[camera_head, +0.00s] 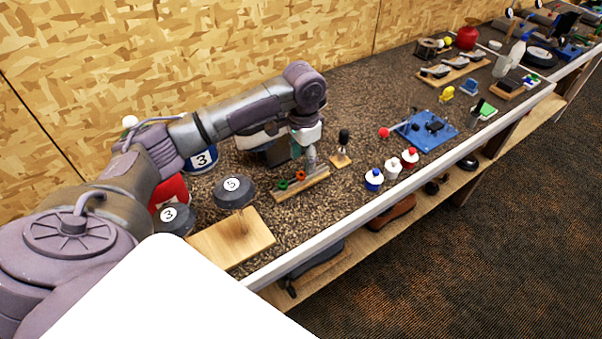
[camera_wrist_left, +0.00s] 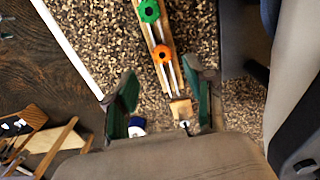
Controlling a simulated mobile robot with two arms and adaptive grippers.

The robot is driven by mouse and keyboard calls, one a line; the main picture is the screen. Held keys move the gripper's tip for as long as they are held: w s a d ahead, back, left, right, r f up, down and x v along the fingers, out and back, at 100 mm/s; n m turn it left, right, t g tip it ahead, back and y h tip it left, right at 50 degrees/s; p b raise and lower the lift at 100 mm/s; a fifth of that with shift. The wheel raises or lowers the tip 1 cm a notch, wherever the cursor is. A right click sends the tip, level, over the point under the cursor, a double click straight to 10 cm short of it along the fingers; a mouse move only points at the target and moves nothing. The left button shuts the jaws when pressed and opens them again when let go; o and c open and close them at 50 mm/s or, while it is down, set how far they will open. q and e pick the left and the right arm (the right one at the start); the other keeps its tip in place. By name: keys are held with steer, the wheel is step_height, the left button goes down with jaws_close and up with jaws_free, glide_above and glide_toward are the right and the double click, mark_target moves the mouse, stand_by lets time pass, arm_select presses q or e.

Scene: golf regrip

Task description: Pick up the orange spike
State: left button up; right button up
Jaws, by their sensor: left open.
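The orange spike (camera_head: 300,176) stands on a narrow wooden strip (camera_head: 304,188) on the bench. It also shows in the left wrist view (camera_wrist_left: 163,53), its orange head seen from above, beside a green spike (camera_wrist_left: 149,11) on the same strip. In the head view the green spike (camera_head: 283,185) is left of the orange one. My left gripper (camera_head: 309,160) is over the strip's right part, close to the orange spike. In the wrist view its fingers (camera_wrist_left: 162,78) are open with nothing held, and the orange head lies just ahead of them. My right gripper is out of view.
A small wooden block with a dark-topped peg (camera_head: 344,138) stands right of the strip. Several small bottles (camera_head: 393,167) stand near the front edge. A dark weight marked 5 (camera_head: 233,190) and a wooden board (camera_head: 232,241) lie to the left. A blue tray (camera_head: 427,131) is farther right.

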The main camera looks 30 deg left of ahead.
mark_target(302, 176)
arm_select(q)
step_height(302, 176, down, 2)
steer(key=shift+w+a+f+p, duration=0.1)
steer(key=shift+f+p, duration=0.05)
steer(key=shift+p, duration=0.55)
step_height(302, 176, down, 3)
steer(key=shift+f+p, duration=0.1)
steer(key=shift+p, duration=0.3)
steer(key=shift+a+f, duration=0.1)
steer(key=shift+f, duration=0.05)
steer(key=c, duration=0.8)
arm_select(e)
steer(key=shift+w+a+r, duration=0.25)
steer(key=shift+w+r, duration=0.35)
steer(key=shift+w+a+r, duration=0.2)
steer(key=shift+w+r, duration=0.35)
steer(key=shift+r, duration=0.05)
